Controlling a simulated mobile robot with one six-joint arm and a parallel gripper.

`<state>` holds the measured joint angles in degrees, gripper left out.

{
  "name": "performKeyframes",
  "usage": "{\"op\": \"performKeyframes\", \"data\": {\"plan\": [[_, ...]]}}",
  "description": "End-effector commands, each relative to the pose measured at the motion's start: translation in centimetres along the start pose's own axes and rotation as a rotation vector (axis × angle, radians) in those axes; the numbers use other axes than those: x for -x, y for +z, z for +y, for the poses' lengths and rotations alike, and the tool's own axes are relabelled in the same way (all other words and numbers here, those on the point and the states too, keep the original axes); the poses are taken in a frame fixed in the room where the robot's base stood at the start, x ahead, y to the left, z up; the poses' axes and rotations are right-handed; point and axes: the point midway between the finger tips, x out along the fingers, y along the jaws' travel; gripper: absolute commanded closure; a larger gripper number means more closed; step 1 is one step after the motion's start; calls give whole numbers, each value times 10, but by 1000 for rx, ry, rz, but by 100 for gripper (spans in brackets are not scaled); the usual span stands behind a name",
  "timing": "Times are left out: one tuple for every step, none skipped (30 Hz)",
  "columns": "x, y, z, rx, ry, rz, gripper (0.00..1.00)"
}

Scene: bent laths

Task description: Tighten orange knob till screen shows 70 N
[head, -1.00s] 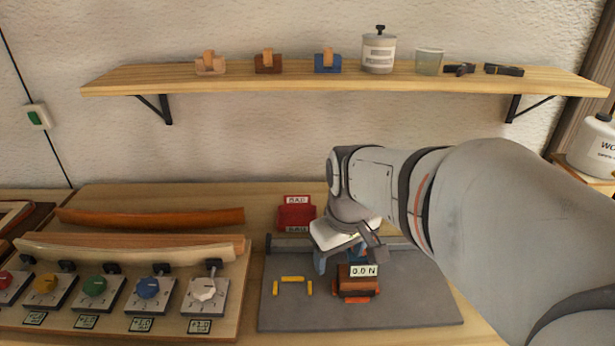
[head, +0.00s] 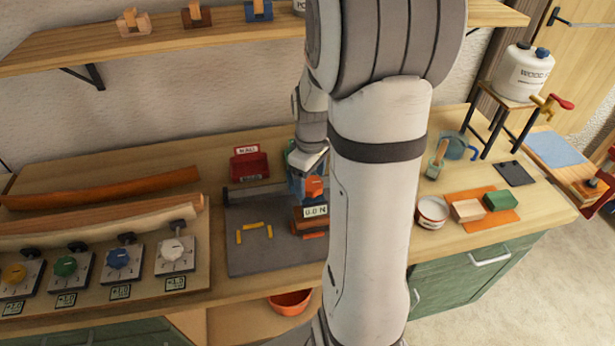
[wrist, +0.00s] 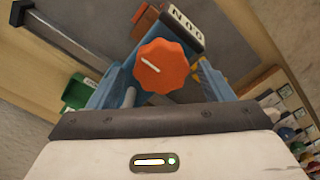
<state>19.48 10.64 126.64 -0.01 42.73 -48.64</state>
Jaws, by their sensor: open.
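In the wrist view my open gripper (wrist: 167,75) has a blue finger on either side of the knob (wrist: 164,66), whose white mark faces up. I cannot tell whether the fingers touch it.
Yellow strips (head: 254,228) lie left on the mat. A red bin (head: 249,164) stands behind it. Dials (head: 176,254) and curved laths line the left side. A white tub (head: 431,212) and blocks on an orange sheet (head: 477,219) lie right of my arm.

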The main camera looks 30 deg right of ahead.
Motion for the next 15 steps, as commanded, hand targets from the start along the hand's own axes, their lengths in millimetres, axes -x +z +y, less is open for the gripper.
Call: {"op": "performKeyframes", "data": {"plan": [[-4, 1, 0, -1, -2, -2, 26], [-5, 1, -1, -1, -2, -2, 26], [-6, 1, 0, -1, -1, -1, 26], [-7, 0, 0, -1, -1, 0, 26], [-7, 0, 0, -1, 0, 0, 26], [-8, 0, 0, -1, 0, 0, 26], [-8, 0, 0, -1, 0, 0, 26], [-7, 0, 0, -1, 0, 0, 26], [-7, 0, 0, -1, 0, 0, 26], [-7, 0, 0, -1, 0, 0, 26], [-7, 1, 0, -2, 0, 0, 27], [-7, 1, 0, -2, 0, 0, 30], [-7, 1, 0, -2, 0, 0, 33], [-7, 1, 0, -2, 0, 0, 35], [-7, 1, 0, -2, 0, 0, 39]]}}
